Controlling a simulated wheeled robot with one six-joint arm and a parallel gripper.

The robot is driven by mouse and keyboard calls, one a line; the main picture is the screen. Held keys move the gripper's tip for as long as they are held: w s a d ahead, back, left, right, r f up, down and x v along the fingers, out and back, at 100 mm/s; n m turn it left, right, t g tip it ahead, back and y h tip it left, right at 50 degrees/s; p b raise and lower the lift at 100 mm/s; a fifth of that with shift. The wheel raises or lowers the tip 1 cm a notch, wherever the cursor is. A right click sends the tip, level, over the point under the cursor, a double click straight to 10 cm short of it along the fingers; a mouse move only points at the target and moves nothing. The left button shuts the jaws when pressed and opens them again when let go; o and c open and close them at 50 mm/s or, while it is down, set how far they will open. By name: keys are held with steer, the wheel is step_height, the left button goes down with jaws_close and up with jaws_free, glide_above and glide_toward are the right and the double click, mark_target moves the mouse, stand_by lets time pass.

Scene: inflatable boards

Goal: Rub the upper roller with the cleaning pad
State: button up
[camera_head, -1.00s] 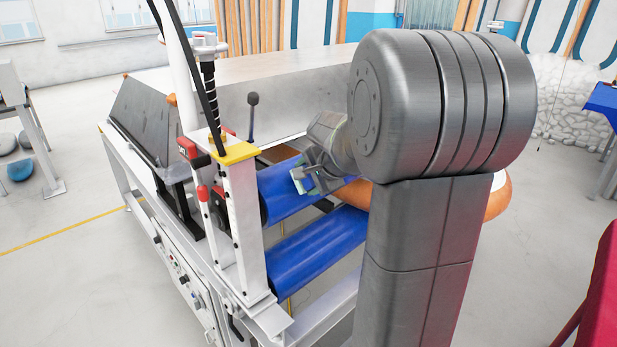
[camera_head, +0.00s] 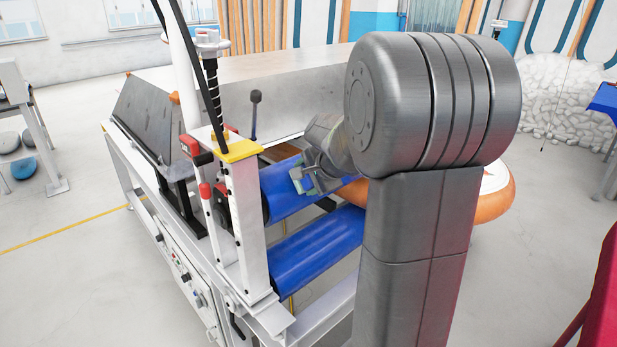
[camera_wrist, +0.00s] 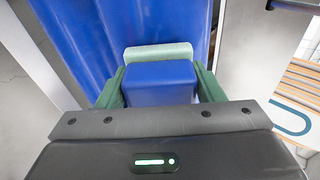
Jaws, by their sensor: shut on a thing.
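The upper roller (camera_head: 282,196) is a blue cylinder in the white machine frame, with its right part hidden behind my arm. My gripper (camera_head: 304,182) is in front of it. In the wrist view, its green fingers (camera_wrist: 160,88) are shut on the blue block of the cleaning pad (camera_wrist: 160,82). The pad's pale green face (camera_wrist: 158,52) is at the blue roller surface (camera_wrist: 100,30); I cannot tell for certain whether it touches. The lower roller (camera_head: 318,247), also blue, lies below and apart from the pad.
A white post with a yellow cap (camera_head: 237,151) and red-handled levers (camera_head: 206,192) stands at the rollers' left end. A black-knobbed lever (camera_head: 255,98) rises behind. An orange-and-white inflatable (camera_head: 494,200) sits behind my arm. Floor is open at left.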

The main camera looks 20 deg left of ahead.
steer(key=shift+w+f, duration=0.1)
steer(key=shift+w, duration=0.3)
steer(key=shift+s+a+f, duration=0.1)
steer(key=shift+s+f, duration=0.05)
steer(key=shift+s, duration=0.25)
stand_by(0.9)
steer(key=shift+s+d+r, duration=0.15)
steer(key=shift+d+r, duration=0.1)
steer(key=shift+r, duration=0.2)
steer(key=shift+w+d+p+v, duration=0.15)
steer(key=shift+p+v, duration=0.1)
steer(key=shift+v, duration=1)
steer(key=shift+w+d+p+v, duration=0.15)
steer(key=shift+p+v, duration=0.1)
steer(key=shift+v, duration=0.95)
steer(key=shift+p+v, duration=0.4)
steer(key=shift+v, duration=1)
